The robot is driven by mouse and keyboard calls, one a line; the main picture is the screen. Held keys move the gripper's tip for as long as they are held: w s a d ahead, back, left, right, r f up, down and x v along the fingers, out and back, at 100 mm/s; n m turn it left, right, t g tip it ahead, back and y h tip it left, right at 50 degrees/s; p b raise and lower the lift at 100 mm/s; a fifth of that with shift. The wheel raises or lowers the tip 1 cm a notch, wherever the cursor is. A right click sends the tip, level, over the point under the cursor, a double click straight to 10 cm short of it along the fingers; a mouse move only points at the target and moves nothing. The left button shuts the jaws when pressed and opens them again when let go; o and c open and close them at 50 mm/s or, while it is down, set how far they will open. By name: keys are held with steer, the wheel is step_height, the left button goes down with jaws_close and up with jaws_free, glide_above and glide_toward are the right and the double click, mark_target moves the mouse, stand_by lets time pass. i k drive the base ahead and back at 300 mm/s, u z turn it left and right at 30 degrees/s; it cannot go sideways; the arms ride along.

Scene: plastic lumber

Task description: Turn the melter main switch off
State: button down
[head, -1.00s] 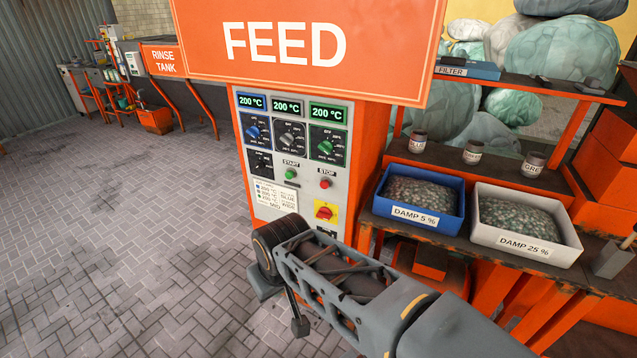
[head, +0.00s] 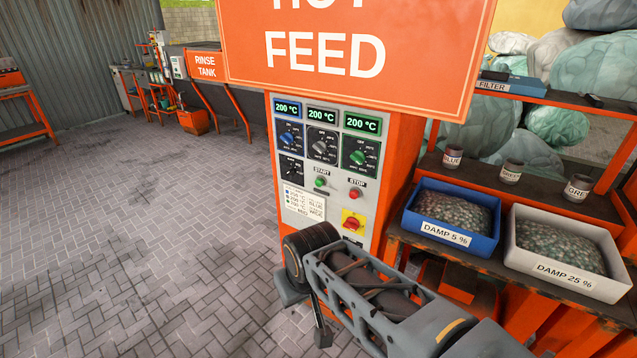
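The melter control panel (head: 330,190) is on the front of an orange cabinet under the FEED sign. A red rotary switch on a yellow plate (head: 353,222) sits low on the panel and looks like the main switch. Above it are a green START button (head: 320,182) and a red STOP button (head: 355,194). Three displays read 200 °C over blue, grey and green knobs. My arm reaches in from the lower right, and its visible end is just below and left of the red switch in the picture. My gripper's fingers cannot be made out.
A blue bin (head: 452,215) marked DAMP 5 % and a white bin (head: 567,252) marked DAMP 25 % stand on the bench to the right, with several small pots behind. The orange sign (head: 350,45) overhangs the panel. The paved floor (head: 150,260) at left is clear.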

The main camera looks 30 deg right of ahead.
mark_target(352, 224)
steer(key=u, duration=0.5)
steer(key=k, duration=1.05)
steer(key=z, duration=0.55)
steer(key=i, duration=1.35)
steer(key=u, duration=0.5)
